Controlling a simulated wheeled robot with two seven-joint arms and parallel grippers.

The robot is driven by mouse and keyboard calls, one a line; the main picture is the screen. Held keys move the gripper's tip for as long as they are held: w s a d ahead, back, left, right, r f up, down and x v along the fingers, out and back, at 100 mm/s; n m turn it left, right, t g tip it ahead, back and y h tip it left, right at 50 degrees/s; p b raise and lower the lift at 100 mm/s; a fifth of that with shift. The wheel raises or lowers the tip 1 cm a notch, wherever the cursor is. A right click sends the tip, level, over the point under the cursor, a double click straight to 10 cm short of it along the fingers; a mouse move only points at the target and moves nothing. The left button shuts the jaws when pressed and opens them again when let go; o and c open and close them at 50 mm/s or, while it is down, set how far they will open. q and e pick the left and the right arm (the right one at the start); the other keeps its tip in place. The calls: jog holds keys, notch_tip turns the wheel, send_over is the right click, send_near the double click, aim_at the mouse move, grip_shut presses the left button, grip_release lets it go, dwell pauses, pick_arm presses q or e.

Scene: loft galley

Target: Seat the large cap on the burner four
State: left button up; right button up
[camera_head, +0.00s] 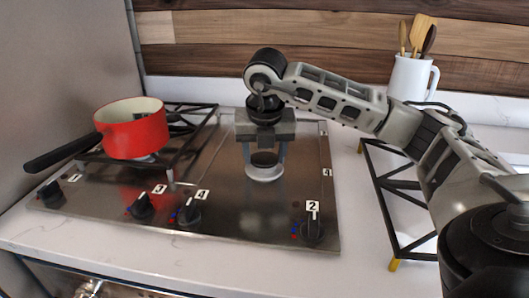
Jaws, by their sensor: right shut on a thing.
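My right gripper (265,157) points straight down over the right part of the steel cooktop (225,207). It is shut on the large cap (264,160), a dark round disc between its two fingers. The cap is over a silver burner ring (265,173), which has a small "4" label to its right. I cannot tell whether the cap touches the ring or is just above it. The fingers hide part of the cap's sides. My left gripper is not in view.
A red pot (134,130) with a black handle stands on a black grate (186,150) at left. Several knobs line the cooktop's front. Another grate (378,190) lies on the counter at right, partly behind my arm. A white utensil jug (410,78) stands at the back right.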

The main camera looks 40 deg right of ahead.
jog(key=shift+f, duration=0.15)
jog(key=o, duration=1.1)
jog(key=shift+r+p, duration=2.6)
jog(key=shift+r, duration=0.95)
